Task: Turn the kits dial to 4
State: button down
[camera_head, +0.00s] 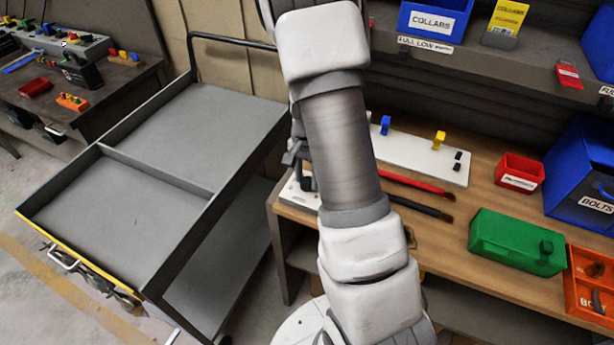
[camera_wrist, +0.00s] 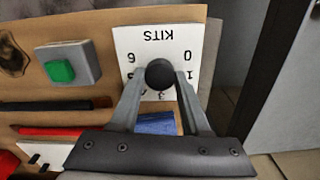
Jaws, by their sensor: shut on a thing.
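The kits dial is a white plate (camera_wrist: 180,42) lettered KITS, upside down in the wrist view, with a round black knob (camera_wrist: 160,73) and digits around it. My gripper (camera_wrist: 160,80) is shut on the knob, with one finger on each side. The 0 and 1 show at the right; the fingers and knob hide some digits. I cannot tell which digit the knob points to. In the head view the plate (camera_head: 297,195) sits at the bench's left edge, partly hidden by my arm.
In the wrist view a green button (camera_wrist: 59,71) on a grey box and a dark-handled tool (camera_wrist: 60,104) lie left of the dial. In the head view a grey cart (camera_head: 150,195) stands left of the bench (camera_head: 440,215), which holds a green box (camera_head: 515,242) and red bin (camera_head: 519,173).

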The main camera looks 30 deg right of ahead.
jog(key=m+p, duration=0.1)
jog(key=m, duration=0.3)
jog(key=shift+r, duration=0.1)
jog(key=shift+m+p, duration=0.5)
jog(key=shift+m, duration=1.3)
jog(key=shift+c, duration=1.8)
grip_release()
notch_tip(320, 180, up, 17)
jog(key=p, duration=0.1)
jog(key=shift+r, duration=0.15)
